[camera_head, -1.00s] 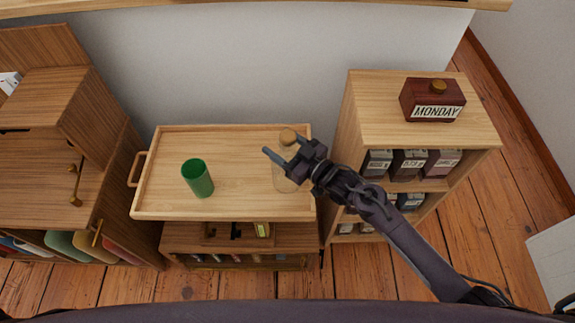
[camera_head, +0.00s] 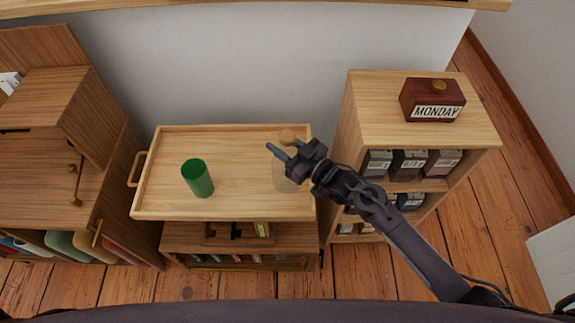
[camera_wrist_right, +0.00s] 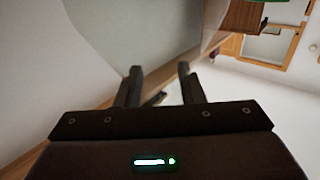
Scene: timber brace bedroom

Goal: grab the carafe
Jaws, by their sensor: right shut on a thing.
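The carafe is clear glass with a round cork stopper (camera_head: 288,137). Its faint body (camera_head: 283,182) stands upright at the right end of the wooden tray top (camera_head: 235,207) in the head view. My right gripper (camera_head: 281,149) reaches in from the right at the carafe's upper part, just below the stopper, and is shut on it. The gripper partly hides the neck. In the right wrist view the two dark fingers (camera_wrist_right: 160,78) show, but the glass between them is hard to make out. My left gripper is out of view.
A green cup (camera_head: 198,178) stands on the same tray top, left of the carafe. A wooden shelf unit (camera_head: 375,120) with a MONDAY block (camera_head: 433,101) stands close on the right. A wooden cabinet (camera_head: 60,120) stands on the left. The tray's middle is clear.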

